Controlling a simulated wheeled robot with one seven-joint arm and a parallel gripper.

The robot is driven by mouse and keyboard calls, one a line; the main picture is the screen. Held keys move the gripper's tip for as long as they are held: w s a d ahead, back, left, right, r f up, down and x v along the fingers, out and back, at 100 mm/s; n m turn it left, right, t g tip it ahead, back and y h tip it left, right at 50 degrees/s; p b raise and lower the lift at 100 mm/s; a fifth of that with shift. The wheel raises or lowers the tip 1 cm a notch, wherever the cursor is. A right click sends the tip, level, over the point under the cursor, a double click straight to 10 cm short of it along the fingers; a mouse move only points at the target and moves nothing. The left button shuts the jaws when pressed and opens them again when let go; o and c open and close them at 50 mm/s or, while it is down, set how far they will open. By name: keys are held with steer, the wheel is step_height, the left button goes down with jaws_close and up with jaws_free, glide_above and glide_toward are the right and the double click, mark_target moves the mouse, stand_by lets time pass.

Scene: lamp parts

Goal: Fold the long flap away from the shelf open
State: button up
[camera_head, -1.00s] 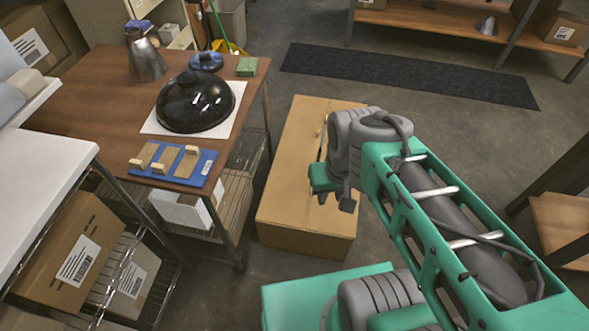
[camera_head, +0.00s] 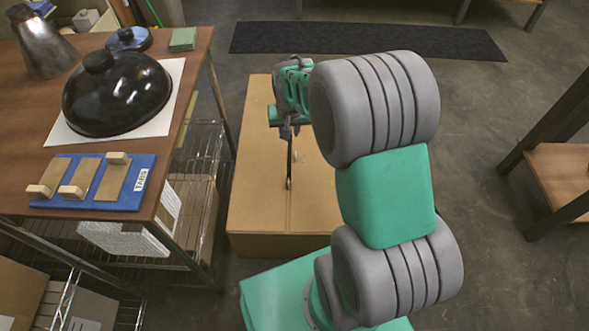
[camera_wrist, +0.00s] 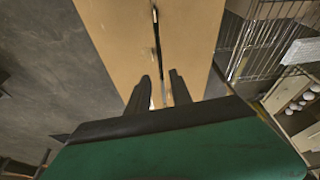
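A long brown cardboard box (camera_head: 255,205) stands on the floor in the head view, its top flaps lying closed. A dark, narrow gap runs lengthwise between its two long flaps. The long flap away from the shelf (camera_head: 318,195) is on the right there and partly hidden by my arm. In the wrist view that flap (camera_wrist: 112,35) is left of the gap, and the shelf-side flap (camera_wrist: 192,35) is right of it. My gripper (camera_head: 288,132) is over the box; its fingers (camera_wrist: 163,84) point along the gap, spread apart with nothing visible held. Contact cannot be told.
A wire shelf (camera_head: 200,150) under a wooden table (camera_head: 30,130) stands close left of the box. Open floor (camera_head: 480,130) lies right of the box, before another shelf (camera_head: 560,185).

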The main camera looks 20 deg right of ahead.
steer(key=shift+m+t+h, duration=0.4)
steer(key=shift+m, duration=0.3)
steer(key=b+x, duration=0.2)
steer(key=x, duration=0.6)
steer(key=d+b+x, duration=0.1)
steer(key=b+x, duration=0.2)
steer(key=x, duration=0.6)
steer(key=s+b+x, duration=0.1)
steer(key=b+x, duration=0.2)
steer(key=x, duration=0.5)
steer(key=shift+w+d+f, duration=0.15)
steer(key=shift+d+f, duration=0.1)
steer(key=shift+d, duration=0.1)
jaws_close()
